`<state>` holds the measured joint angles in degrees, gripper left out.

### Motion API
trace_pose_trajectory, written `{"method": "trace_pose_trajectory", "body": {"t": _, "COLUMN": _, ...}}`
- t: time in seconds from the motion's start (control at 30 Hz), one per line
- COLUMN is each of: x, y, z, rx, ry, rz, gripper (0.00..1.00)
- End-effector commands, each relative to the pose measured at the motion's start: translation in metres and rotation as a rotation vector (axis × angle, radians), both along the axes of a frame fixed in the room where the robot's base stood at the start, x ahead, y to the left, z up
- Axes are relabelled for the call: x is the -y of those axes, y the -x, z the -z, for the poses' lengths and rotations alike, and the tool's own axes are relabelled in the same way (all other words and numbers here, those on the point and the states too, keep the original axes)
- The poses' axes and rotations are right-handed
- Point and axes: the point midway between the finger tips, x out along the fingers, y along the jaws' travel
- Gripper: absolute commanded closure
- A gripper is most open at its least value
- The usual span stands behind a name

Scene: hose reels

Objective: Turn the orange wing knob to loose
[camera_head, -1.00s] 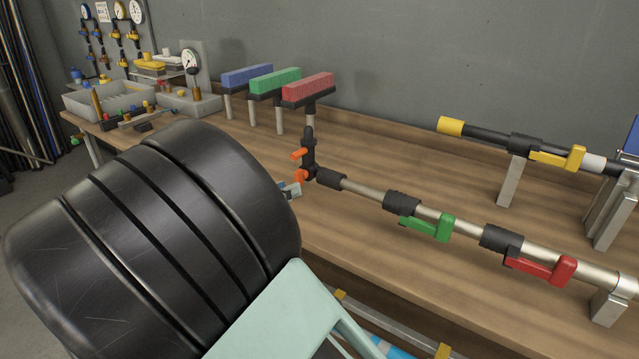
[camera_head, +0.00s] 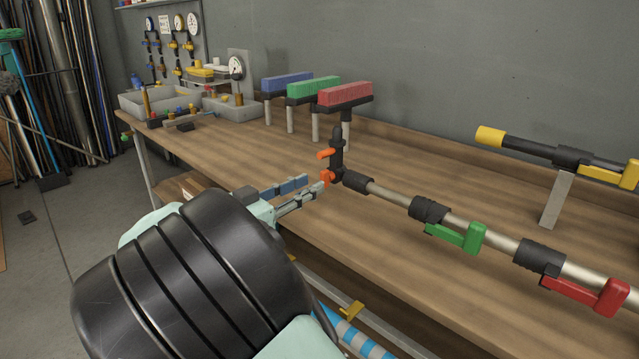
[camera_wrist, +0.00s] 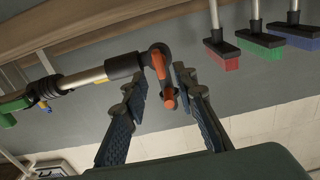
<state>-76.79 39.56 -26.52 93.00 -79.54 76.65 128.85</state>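The orange wing knob (camera_head: 327,178) sits on the black fitting at the left end of the metal pipe over the bench. A second orange piece (camera_head: 326,153) sticks out just above it. In the wrist view, orange (camera_wrist: 169,101) shows between the fingers. My gripper (camera_head: 313,184) is open, its two fingers pointing at the knob from the left, with the near fingertip close to it. In the wrist view, my gripper (camera_wrist: 158,77) has a finger on each side of the orange piece, with gaps visible. I cannot tell whether either finger touches it.
The pipe carries a green lever (camera_head: 457,237) and a red lever (camera_head: 590,294) to the right. Brushes with blue, green and red bristles (camera_head: 345,94) stand behind the fitting. Grey bins (camera_head: 160,103) stand at the far left. The bench (camera_head: 240,150) is clear in between.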

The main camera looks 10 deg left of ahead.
Motion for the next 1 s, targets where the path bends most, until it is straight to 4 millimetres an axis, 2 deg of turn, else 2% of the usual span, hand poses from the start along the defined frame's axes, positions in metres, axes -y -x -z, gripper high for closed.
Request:
{"method": "trace_pose_trajectory", "body": {"t": 0.1, "x": 0.011, "y": -0.018, "z": 0.001, "rx": 0.000, "ry": 0.000, "rz": 0.002, "gripper": 0.74}}
{"method": "trace_pose_trajectory", "body": {"t": 0.3, "x": 0.020, "y": -0.034, "z": 0.000, "rx": 0.000, "ry": 0.000, "rz": 0.001, "gripper": 0.74}}
{"method": "trace_pose_trajectory", "body": {"t": 0.63, "x": 0.022, "y": -0.037, "z": 0.000, "rx": 0.000, "ry": 0.000, "rz": 0.000, "gripper": 0.74}}
{"method": "trace_pose_trajectory", "body": {"t": 0.87, "x": 0.021, "y": -0.036, "z": 0.000, "rx": -0.001, "ry": 0.001, "rz": 0.000, "gripper": 0.99}}
{"method": "trace_pose_trajectory", "body": {"t": 1.0, "x": 0.021, "y": -0.036, "z": 0.000, "rx": -0.001, "ry": 0.001, "rz": 0.000, "gripper": 1.00}}
